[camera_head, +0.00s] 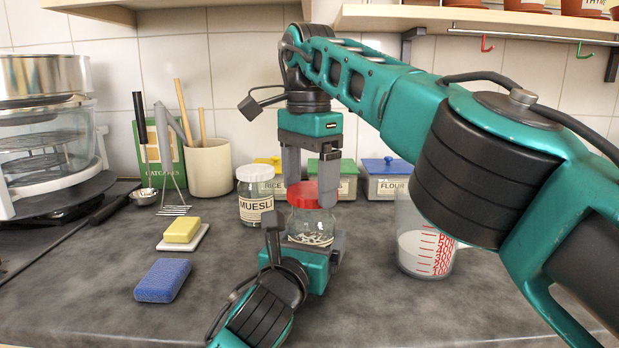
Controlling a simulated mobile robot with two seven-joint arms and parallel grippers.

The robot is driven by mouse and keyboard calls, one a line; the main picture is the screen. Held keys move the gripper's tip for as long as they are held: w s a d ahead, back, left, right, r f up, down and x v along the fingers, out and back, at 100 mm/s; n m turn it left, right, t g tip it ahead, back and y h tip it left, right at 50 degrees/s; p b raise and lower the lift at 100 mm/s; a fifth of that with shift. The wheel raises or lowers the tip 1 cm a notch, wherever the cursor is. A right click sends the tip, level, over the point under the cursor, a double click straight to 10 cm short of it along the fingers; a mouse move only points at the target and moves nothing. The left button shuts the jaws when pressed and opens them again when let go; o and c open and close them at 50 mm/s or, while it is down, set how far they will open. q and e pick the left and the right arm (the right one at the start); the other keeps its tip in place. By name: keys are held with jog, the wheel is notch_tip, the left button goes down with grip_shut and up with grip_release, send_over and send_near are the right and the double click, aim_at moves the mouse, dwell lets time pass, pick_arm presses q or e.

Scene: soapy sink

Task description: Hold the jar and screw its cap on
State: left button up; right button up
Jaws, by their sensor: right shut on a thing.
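A clear glass jar (311,228) with a label and pale contents stands upright in the middle of the counter. A red cap (303,194) is at its mouth; I cannot tell whether it is threaded or only resting there. My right gripper (302,197) points down from above, shut on the red cap, one grey finger on each side. My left gripper (306,245) comes in low from the front, its fingers on either side of the jar's body and shut on it. The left gripper's body hides the jar's base.
A muesli jar (255,196) stands close behind on the left. Rice and flour boxes (385,178) line the wall. A measuring jug (424,240) is to the right. A blue sponge (162,281) and yellow soap (182,230) lie left. The front left counter is clear.

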jog(key=m, duration=0.4)
jog(key=shift+f, duration=0.25)
jog(key=shift+w+f, duration=0.1)
jog(key=shift+f, duration=0.45)
dwell(0.3)
pick_arm(q)
jog(key=c, duration=0.6)
pick_arm(e)
jog(key=o, duration=0.6)
jog(key=shift+a, duration=0.1)
jog(key=shift+o, duration=1.3)
pick_arm(q)
jog(key=o, duration=1.9)
jog(key=shift+c, duration=0.2)
